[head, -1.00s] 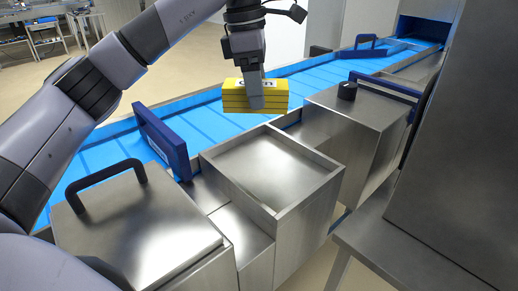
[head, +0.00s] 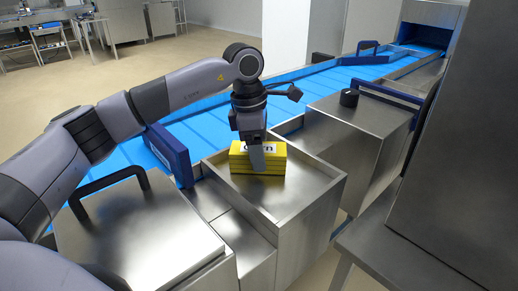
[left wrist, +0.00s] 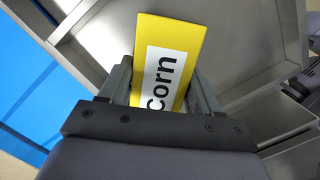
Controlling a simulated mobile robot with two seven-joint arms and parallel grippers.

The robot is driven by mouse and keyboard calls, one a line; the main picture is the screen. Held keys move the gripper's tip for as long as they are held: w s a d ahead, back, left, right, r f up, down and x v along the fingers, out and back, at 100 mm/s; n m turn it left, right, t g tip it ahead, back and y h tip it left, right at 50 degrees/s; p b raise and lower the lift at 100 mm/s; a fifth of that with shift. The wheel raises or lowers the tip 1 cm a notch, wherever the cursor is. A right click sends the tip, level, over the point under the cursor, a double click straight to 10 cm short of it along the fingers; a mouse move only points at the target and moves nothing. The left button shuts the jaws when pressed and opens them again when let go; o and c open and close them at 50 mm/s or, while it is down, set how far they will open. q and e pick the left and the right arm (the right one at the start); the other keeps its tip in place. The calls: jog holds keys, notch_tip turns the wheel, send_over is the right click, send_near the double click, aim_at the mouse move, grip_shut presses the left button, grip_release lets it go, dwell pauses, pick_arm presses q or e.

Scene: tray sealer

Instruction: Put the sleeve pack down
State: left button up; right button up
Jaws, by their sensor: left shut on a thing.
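The sleeve pack is a yellow block with a white label reading "corn" (head: 243,163); it also shows in the left wrist view (left wrist: 183,35). My left gripper (head: 257,158) points down and is shut on the pack, one finger on its near side. The pack is inside the rim of a shallow square metal tray top (head: 300,190), towards its back left. I cannot tell whether its underside touches the tray floor. In the left wrist view the two fingers (left wrist: 160,90) straddle the pack. My right gripper is not in view.
A blue conveyor belt (head: 200,125) runs behind the tray, with blue guards (head: 168,153) along it. A lid with a black handle (head: 108,184) is at the left. The tray's front right floor is clear.

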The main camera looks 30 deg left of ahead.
pick_arm(q)
jog(key=shift+f, duration=0.1)
jog(key=o, duration=1.2)
jog(key=shift+r, duration=0.35)
jog(key=r, duration=0.3)
jog(key=a+r, duration=0.1)
jog(key=r, duration=0.7)
jog(key=shift+s+a+r, duration=0.25)
jog(key=shift+s+a, duration=0.05)
jog(key=shift+s, duration=0.05)
